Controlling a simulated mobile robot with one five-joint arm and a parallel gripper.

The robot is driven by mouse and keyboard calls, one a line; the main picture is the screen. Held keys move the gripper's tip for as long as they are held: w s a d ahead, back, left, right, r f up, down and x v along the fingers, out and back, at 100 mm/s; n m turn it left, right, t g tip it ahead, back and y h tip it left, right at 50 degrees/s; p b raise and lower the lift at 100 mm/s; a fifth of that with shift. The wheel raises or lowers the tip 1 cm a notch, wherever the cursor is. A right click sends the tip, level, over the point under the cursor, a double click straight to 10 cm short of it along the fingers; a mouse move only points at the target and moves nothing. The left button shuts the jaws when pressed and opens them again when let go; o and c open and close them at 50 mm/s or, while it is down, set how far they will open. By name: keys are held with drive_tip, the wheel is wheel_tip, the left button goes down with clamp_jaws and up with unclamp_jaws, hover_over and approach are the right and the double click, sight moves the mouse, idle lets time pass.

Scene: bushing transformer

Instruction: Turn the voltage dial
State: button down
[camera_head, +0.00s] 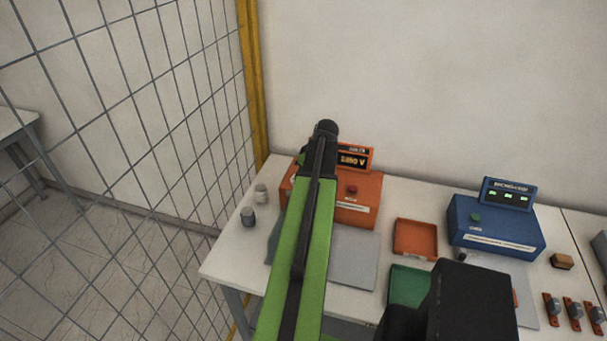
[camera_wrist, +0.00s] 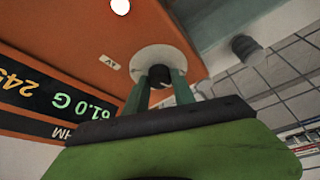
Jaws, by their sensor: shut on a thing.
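The voltage dial (camera_wrist: 159,76) is a small black knob on a pale round plate, on the top of an orange box, in the wrist view. My gripper (camera_wrist: 160,84) has its two green fingers closed on either side of the knob, gripping it. My green arm hides the dial and the gripper's fingertips there. The display (camera_wrist: 40,95) appears upside down in the wrist view, with green and orange characters.
A blue box (camera_head: 490,225) with green readouts stands to the right. An orange tray (camera_head: 415,238) and a green tray (camera_head: 408,283) lie between. Two small cylinders (camera_head: 248,216) stand at the table's left. A wire fence (camera_head: 150,100) runs along the left.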

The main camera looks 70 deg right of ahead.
drive_tip(key=n+y, duration=0.2)
drive_tip(key=n, duration=0.3)
drive_tip(key=shift+d, duration=0.15)
drive_tip(key=shift+n, duration=0.3)
idle(0.3)
drive_tip(key=c, duration=1.1)
unclamp_jaws()
drive_tip(key=shift+o, duration=0.2)
drive_tip(key=p+v, duration=1.6)
drive_tip(key=v, duration=0.1)
drive_tip(key=shift+s, duration=0.35)
